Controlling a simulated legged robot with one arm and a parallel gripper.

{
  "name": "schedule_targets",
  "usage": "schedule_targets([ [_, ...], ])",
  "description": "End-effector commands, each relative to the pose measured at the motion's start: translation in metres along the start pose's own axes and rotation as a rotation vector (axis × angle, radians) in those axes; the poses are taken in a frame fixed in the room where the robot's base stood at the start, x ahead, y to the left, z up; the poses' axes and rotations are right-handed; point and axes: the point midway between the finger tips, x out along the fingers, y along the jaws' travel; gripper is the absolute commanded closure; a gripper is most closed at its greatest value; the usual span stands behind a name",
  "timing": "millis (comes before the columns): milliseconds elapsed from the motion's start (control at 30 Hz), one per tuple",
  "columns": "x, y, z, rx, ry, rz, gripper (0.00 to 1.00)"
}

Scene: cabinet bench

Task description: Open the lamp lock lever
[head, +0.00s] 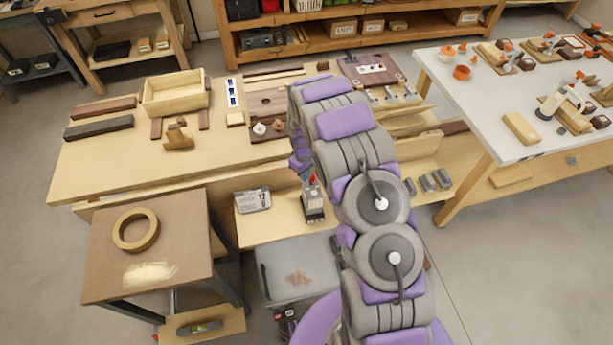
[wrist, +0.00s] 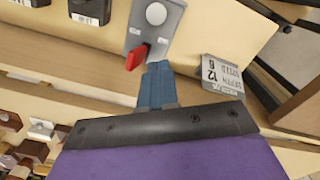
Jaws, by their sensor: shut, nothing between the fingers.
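The lock lever is a short red lever (wrist: 136,57) on a grey plate (wrist: 139,33) with a round white button or lamp (wrist: 156,13), seen at the top of the wrist view. In the head view the red lever (head: 312,180) shows on top of a small grey and black unit (head: 314,206) on the low shelf. My gripper (wrist: 157,66) is shut and empty, its blue fingertips just right of and below the lever in the wrist view. I cannot tell whether they touch it. In the head view my arm hides the fingertips.
A grey label plate (wrist: 222,75) is right of my fingers; it also lies on the low shelf in the head view (head: 253,200). The wooden workbench (head: 90,165) stands behind. A stool with a tape ring (head: 136,230) is left; a white table (head: 470,110) is right.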

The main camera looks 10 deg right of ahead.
Motion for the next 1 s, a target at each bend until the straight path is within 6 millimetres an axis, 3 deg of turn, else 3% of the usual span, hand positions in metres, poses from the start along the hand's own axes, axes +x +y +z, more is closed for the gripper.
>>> schedule_targets([
  [567, -0.015, -0.006, -0.004, 0.000, -0.001, 0.000, 1.00],
  [1000, -0.046, -0.006, -0.004, 0.000, 0.000, 0.000, 1.00],
])
